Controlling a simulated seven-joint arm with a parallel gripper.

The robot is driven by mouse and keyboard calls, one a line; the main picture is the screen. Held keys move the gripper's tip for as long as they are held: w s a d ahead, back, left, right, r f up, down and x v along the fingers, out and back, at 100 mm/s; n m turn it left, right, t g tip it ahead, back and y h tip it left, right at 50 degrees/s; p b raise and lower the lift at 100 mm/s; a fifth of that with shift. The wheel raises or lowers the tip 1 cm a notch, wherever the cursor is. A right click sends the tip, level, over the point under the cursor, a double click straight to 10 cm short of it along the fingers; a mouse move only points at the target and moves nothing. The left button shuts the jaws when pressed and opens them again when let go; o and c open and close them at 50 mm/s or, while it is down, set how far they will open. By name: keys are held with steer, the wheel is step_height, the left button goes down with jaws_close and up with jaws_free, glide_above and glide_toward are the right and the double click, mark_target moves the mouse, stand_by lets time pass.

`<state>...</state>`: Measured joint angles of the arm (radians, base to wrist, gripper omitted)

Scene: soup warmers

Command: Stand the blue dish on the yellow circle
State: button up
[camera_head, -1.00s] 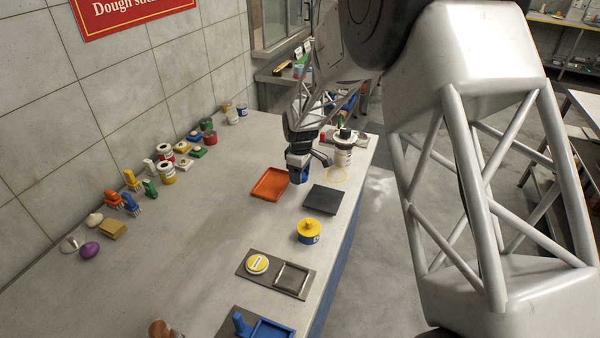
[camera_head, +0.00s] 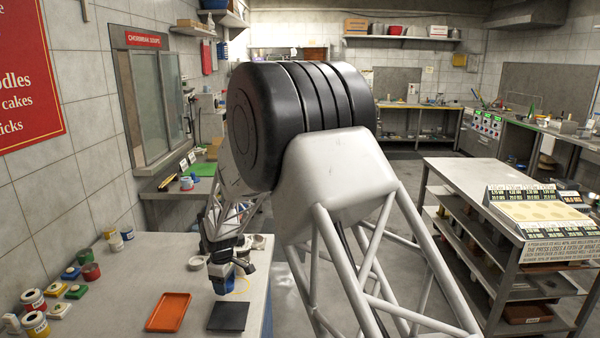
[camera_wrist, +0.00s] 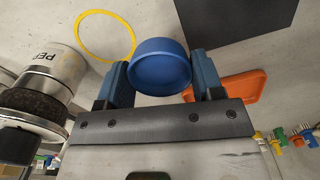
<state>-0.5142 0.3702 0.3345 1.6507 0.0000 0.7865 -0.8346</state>
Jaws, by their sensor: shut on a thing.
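The round blue dish (camera_wrist: 160,68) is held between the two blue fingers of my gripper (camera_wrist: 161,85) in the wrist view. The gripper is shut on its sides. The yellow circle (camera_wrist: 132,50) is a thin ring on the pale worktop, up and left of the dish, and nothing stands in it in that view. In the head view my gripper (camera_head: 221,285) is just left of the yellow circle (camera_head: 245,286). There the dish is hard to tell from the blue fingers, and the arm hides part of the area.
A white pot marked "PEP" (camera_wrist: 45,68) stands close to the ring. A dark square plate (camera_head: 228,317) and an orange tray (camera_head: 168,311) lie near my gripper. Several jars and small items line the wall side, including a red can (camera_head: 91,272). The worktop between is clear.

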steer(key=w+d+m, duration=0.1)
steer(key=w+d, duration=0.1)
steer(key=d, duration=0.2)
steer(key=w+d+f+m, duration=0.1)
steer(key=d, duration=0.2)
steer(key=w+d+m, duration=0.1)
steer(key=w+d, duration=0.1)
steer(key=d, duration=0.2)
steer(key=shift+w+d+f, duration=0.3)
steer(key=shift+d+f, duration=0.05)
steer(key=shift+f, duration=0.05)
steer(key=s+d+f+m, duration=0.1)
steer(key=d+f+m, duration=0.3)
steer(key=d+f, duration=0.5)
steer(key=s+d+f+m, duration=0.1)
steer(key=d+f+m, duration=0.3)
steer(key=d+f, duration=0.6)
steer(key=d+f+m, duration=0.4)
steer(key=d+f, duration=0.5)
steer(key=d, duration=0.9)
steer(key=shift+s+d+f, duration=0.15)
steer(key=shift+s+f, duration=0.1)
steer(key=shift+s, duration=0.15)
